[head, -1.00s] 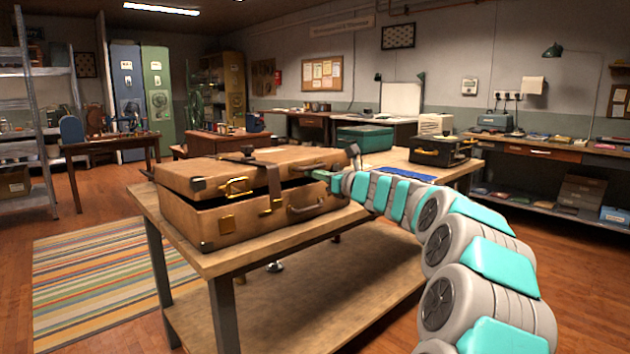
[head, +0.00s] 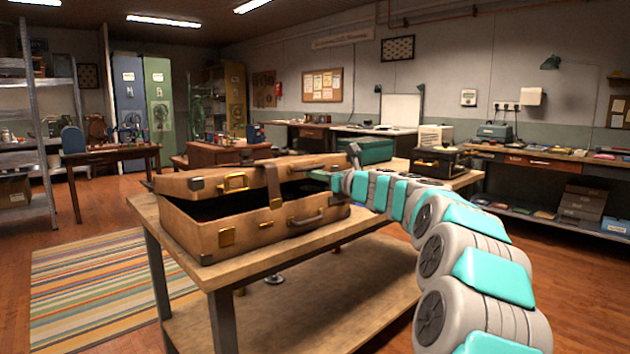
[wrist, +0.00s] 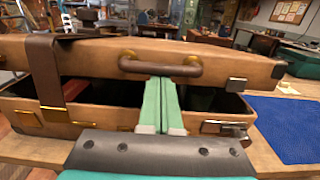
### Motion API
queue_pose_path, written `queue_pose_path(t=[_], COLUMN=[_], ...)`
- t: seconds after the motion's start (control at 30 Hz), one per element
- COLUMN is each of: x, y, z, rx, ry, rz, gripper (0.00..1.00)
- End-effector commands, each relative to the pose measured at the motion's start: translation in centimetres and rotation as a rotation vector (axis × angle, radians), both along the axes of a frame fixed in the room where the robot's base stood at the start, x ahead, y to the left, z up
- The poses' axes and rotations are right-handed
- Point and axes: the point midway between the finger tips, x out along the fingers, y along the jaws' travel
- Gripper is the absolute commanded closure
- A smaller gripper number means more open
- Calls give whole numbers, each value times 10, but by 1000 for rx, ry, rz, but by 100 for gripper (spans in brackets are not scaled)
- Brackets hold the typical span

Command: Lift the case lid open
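The brown leather case (head: 240,234) stands on the wooden workbench, with its lid (head: 204,184) partly raised and a dark gap along the front. The wrist view shows the lid (wrist: 225,62) above the case base (wrist: 105,117), with a brown handle (wrist: 160,69) on the lid. A brown strap (wrist: 42,75) hangs from the lid at left. My gripper (head: 326,176) is at the case's right side.
The workbench (head: 186,262) also holds a black case (head: 440,162) and a green box (head: 372,150) behind. A blue mat (wrist: 290,125) lies right of the case. A striped rug (head: 95,290) covers the floor at left. Space above the lid looks clear.

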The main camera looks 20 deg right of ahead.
Motion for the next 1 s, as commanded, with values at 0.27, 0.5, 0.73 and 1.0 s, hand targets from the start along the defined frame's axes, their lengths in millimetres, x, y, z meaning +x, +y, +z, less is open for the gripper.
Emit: queue_pose_path(t=[0.27,0.5,0.73,1.0], x=[0,1,3,3], y=[-1,-1,0,1], z=[2,11,23,27], rx=[1,-1,0,0], ry=[-2,-3,-1,-1], rz=[-1,-3,-2,-1], gripper=[100,100,100,100])
